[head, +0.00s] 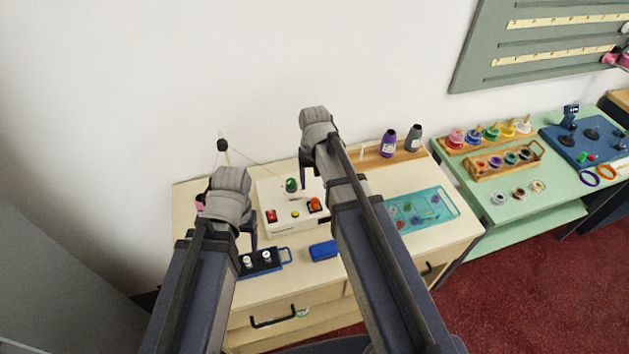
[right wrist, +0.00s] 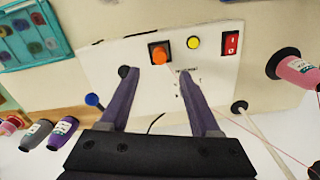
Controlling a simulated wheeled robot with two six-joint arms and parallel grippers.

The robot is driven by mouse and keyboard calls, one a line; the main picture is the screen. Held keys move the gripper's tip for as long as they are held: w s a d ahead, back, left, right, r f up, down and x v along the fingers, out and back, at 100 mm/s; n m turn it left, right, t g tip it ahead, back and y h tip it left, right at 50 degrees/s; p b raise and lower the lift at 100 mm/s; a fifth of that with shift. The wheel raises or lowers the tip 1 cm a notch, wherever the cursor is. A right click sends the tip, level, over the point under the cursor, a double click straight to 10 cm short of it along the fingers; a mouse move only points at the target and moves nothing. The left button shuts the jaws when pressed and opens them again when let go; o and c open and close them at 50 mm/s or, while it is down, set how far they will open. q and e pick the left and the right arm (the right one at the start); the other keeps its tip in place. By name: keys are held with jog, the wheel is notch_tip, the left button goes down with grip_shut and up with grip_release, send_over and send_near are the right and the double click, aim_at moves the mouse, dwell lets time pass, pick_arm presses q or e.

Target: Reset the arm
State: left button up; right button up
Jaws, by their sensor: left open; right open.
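My right gripper (head: 308,176) is above the white box (head: 277,231) on the cream counter, mostly hidden by its own arm in the head view. In the right wrist view its two purple fingers (right wrist: 160,76) are spread apart with nothing between them. They point at the box's panel near an orange button (right wrist: 159,54). I cannot tell whether they touch it. My left gripper (head: 251,236) is over the counter's left part, near a dark blue tray (head: 273,268). Its wrist hides most of it; one finger shows, and I see nothing held.
A thread runs to a post (head: 222,145). A blue block (head: 323,250) and teal tray (head: 446,209) lie nearby. Purple (head: 388,143) and grey (head: 413,138) spools stand behind.

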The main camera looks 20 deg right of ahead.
dwell(0.3)
jog(key=s+a+f+n+b, duration=0.2)
jog(key=s+a+n+b, duration=0.1)
jog(key=s+a, duration=0.2)
jog(key=s+a+f+n+h+b, duration=0.1)
jog(key=s+a+f+n+b, duration=0.1)
jog(key=s+a, duration=0.3)
jog(key=s+f+n, duration=0.1)
jog(key=s, duration=0.3)
jog(key=shift+s+a+f+b, duration=0.2)
jog(key=shift+a+f+b, duration=0.05)
jog(key=shift+f+b, duration=0.15)
